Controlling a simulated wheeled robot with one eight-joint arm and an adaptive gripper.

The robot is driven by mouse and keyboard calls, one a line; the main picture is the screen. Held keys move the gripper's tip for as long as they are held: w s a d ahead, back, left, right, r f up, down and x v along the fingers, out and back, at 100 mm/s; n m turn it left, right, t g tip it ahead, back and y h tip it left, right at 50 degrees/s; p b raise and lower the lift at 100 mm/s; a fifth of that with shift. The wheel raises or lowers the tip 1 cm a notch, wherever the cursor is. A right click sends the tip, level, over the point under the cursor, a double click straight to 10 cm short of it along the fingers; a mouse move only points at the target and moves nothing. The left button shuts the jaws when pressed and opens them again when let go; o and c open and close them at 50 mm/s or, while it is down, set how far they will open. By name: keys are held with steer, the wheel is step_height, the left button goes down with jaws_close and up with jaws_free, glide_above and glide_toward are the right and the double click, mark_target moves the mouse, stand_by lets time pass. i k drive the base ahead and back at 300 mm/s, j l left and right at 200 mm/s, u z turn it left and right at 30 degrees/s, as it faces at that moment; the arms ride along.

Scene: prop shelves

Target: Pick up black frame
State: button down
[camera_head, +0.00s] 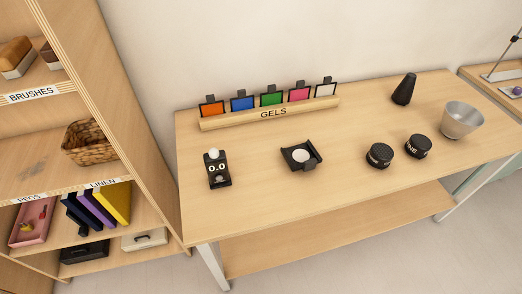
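A square black frame (313,163) with a raised tab lies on the wooden table, left of its middle. A pale round disc (301,156) shows in its centre. Behind it, a wooden rack labelled GELS (273,114) holds several upright dark-edged gels: orange (211,109), blue (242,103), green (271,98), pink (299,94) and a pale one (325,89). My gripper is not in view.
A shelf unit (125,105) stands close left. The table's front strip is clear.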

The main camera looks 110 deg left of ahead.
mark_target(304, 156)
steer(key=u, duration=3.25)
steer(key=k+z, duration=0.15)
steer(key=z, duration=3.4)
steer(key=u, duration=3.35)
steer(key=i+l+u, duration=0.1)
steer(key=u, duration=0.3)
steer(key=i, duration=0.05)
